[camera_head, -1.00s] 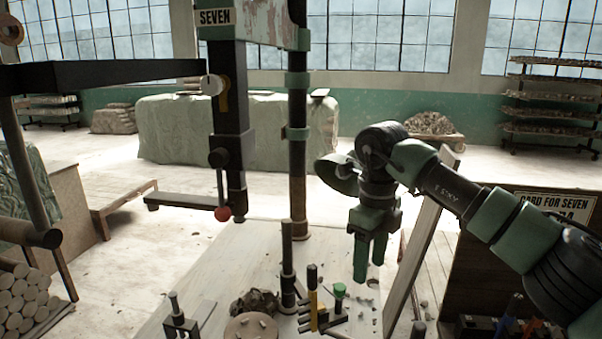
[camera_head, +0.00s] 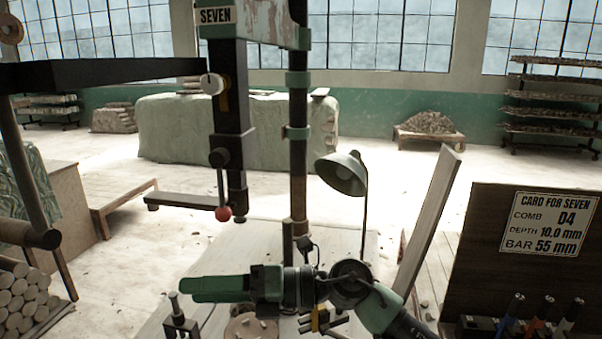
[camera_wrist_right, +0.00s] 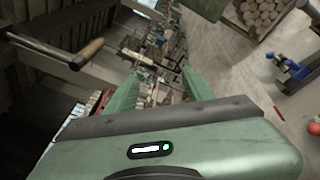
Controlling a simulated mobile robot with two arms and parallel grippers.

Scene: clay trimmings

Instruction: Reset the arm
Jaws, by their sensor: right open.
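My right arm comes in from the lower right in the head view, and my right gripper (camera_head: 188,289) lies level over the worktable (camera_head: 205,315), its green fingers pointing left. The fingers overlap from this side. In the right wrist view the two green fingers (camera_wrist_right: 157,80) stand apart with nothing held between them. The arm hides part of the tabletop, including most of the round board (camera_head: 243,330). My left gripper is not in view.
A lamp (camera_head: 343,173), a leaning plank (camera_head: 428,220) and a card board (camera_head: 485,260) stand to the right. A small clamp-like stand (camera_head: 178,318) is below the fingers.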

